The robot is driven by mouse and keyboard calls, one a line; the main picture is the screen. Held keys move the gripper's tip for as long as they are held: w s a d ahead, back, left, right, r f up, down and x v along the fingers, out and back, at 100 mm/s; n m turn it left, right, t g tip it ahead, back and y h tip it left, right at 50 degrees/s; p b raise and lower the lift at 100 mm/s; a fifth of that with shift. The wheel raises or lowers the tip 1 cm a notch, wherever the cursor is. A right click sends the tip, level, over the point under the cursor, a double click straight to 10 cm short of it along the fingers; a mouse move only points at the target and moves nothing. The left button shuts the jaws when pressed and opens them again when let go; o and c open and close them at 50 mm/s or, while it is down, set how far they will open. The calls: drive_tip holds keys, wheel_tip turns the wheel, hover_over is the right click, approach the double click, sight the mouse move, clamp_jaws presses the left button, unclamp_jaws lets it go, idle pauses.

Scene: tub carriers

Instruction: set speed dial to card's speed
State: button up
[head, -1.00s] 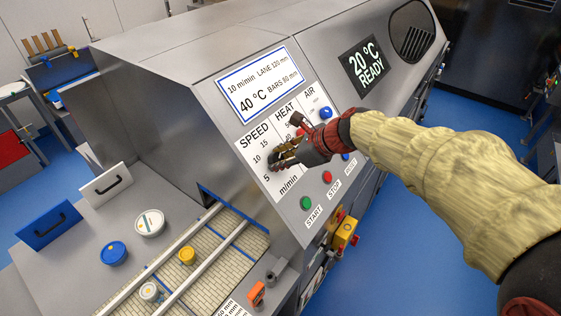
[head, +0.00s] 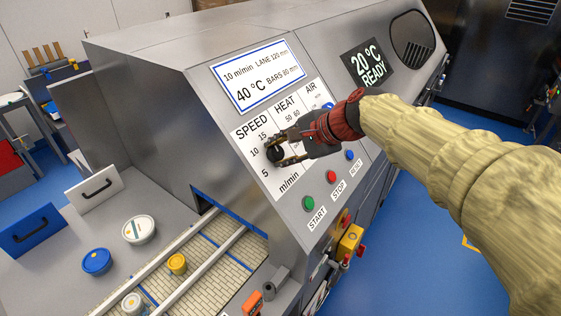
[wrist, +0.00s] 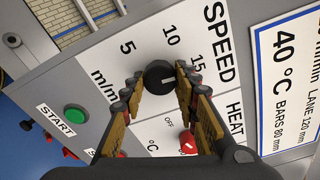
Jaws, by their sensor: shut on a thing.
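The black speed dial (head: 275,154) sits on the sloped white panel under the word SPEED, with marks 5, 10 and 15 m/min. The blue-framed card (head: 257,77) above reads 10 m/min, 40 °C, lane 120 mm, bars 80 mm. My gripper (head: 279,150) is shut on the speed dial, a finger on each side of it in the wrist view (wrist: 160,84).
A red heat dial (wrist: 187,143) is close beside one finger. Green start (head: 308,203), red stop (head: 331,177) and blue reset (head: 350,155) buttons lie below the dials. The display (head: 366,63) reads 20 °C READY. A slatted belt (head: 215,255) carries small tubs at lower left.

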drive_tip(key=n+b, duration=0.6)
drive_tip(key=shift+f+b, duration=0.2)
drive_tip(key=shift+b, duration=0.1)
drive_tip(key=n+b, duration=0.4)
drive_tip(key=n, duration=0.1)
drive_tip(key=shift+r+y, duration=0.15)
drive_tip(key=shift+y, duration=0.15)
drive_tip(key=o, duration=1.2)
drive_tip(key=shift+r, duration=0.1)
drive_tip(key=shift+c, duration=0.2)
drive_tip(key=v, duration=1.2)
drive_tip(key=shift+s, duration=0.2)
drive_tip(key=shift+w, duration=0.1)
